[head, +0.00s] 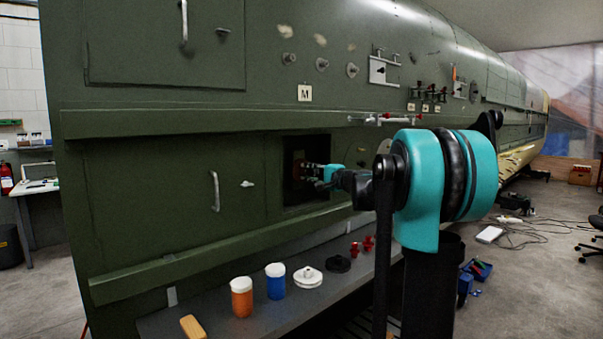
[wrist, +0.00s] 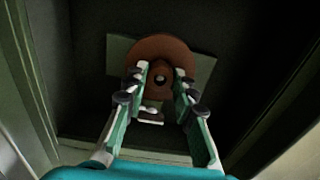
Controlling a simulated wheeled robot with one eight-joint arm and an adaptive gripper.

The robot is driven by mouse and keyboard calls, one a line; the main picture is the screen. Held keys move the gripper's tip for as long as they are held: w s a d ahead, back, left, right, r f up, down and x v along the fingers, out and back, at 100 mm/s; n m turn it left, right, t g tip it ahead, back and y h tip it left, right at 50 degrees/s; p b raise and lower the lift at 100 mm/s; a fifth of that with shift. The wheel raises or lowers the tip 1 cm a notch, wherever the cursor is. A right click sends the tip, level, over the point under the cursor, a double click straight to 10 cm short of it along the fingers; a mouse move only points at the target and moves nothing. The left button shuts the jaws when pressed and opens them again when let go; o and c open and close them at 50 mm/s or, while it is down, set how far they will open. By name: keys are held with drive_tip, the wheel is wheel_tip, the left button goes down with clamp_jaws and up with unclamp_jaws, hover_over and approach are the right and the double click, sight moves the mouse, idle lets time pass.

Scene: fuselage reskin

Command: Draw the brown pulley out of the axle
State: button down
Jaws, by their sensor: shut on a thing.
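The brown pulley (wrist: 160,52) is a round disc with a hole at its centre, inside a dark recess in the green fuselage side. In the wrist view it stands in front of a pale green plate (wrist: 119,50). My gripper (wrist: 160,80) reaches into the recess, with its fingertips at the front of the pulley on both sides of the centre. It is shut on the pulley. The head view shows my gripper (head: 312,172) at the recess opening, with the pulley small and mostly hidden there. The axle is not clear; only the dark centre of the pulley shows.
The recess walls (wrist: 282,60) stand close around my gripper. A grey shelf (head: 190,318) below holds an orange jar (head: 242,298), a blue jar (head: 275,284), a white disc (head: 308,277), a black ring (head: 338,264) and red parts (head: 361,248). A rail (head: 230,121) runs above the opening.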

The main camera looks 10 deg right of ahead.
drive_tip(key=shift+v, duration=2.2)
drive_tip(key=shift+v, duration=1.4)
drive_tip(key=shift+a, duration=0.1)
